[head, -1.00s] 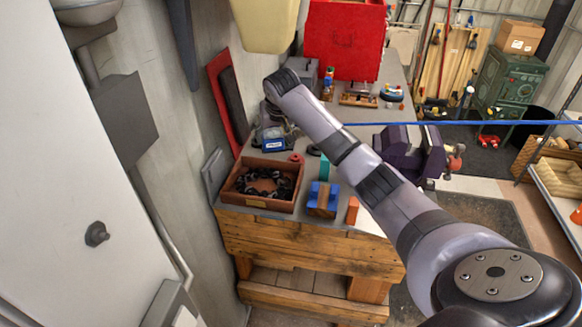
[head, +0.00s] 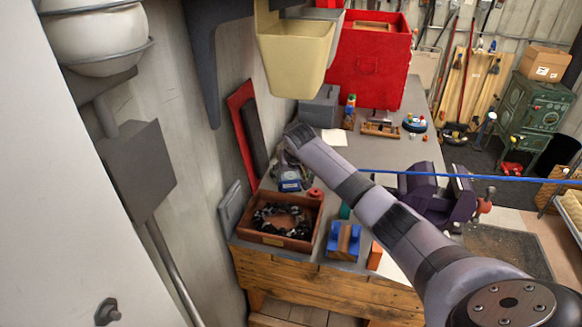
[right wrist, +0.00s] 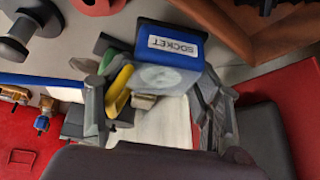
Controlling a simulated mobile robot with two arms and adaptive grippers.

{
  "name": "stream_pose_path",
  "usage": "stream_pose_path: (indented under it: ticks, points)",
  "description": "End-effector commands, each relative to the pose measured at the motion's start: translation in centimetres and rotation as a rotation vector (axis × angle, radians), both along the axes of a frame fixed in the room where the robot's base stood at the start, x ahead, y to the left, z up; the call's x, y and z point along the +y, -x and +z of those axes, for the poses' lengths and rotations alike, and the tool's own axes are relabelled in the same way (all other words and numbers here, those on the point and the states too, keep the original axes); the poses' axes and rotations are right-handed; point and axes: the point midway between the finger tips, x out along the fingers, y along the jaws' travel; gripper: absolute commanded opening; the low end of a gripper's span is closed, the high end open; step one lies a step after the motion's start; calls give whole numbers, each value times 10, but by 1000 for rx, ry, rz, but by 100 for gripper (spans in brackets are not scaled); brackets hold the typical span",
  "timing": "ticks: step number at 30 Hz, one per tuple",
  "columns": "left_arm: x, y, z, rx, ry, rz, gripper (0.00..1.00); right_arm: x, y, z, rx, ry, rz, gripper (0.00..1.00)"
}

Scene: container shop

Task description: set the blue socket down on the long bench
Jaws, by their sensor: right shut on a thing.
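The blue socket (head: 289,185) is a small blue box at the wall side of the long bench (head: 395,157), just behind the brown wooden tray. In the right wrist view the socket (right wrist: 170,47) has a white label reading SOCKET. My right gripper (right wrist: 152,88) is shut on it, a grey finger on each side. In the head view the right gripper (head: 289,174) is small and partly hidden by its own arm. Whether the socket touches the bench top or hangs just above it, I cannot tell. My left gripper is not in view.
The brown tray (head: 309,242) with dark chain-like parts stands at the bench's near end, a red round thing (head: 315,193) beside it. A blue-and-wood block (head: 343,241) is to its right. A purple vise (head: 425,195) and red box (head: 372,68) stand farther off. A cream bin (head: 297,60) hangs above.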

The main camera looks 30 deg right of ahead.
Motion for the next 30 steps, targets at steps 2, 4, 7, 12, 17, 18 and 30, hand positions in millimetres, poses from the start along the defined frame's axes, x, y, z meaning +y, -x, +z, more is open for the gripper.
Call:
stream_pose_path:
  ticks: [2,4,7,12,17,18,30]
  points:
    - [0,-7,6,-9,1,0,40,1,-1,-6,-5,-1,1,0]
    - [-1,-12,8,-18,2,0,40,1,-1,-15,-5,-1,1,0]
    - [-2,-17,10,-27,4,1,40,1,-2,-22,-8,-2,1,0]
    - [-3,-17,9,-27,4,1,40,1,-2,-24,-8,-1,2,0]
    - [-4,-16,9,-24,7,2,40,1,1,-29,2,-1,1,64]
    - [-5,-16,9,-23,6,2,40,1,1,-29,2,-1,1,67]
    - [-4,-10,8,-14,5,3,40,1,1,-29,2,0,1,81]
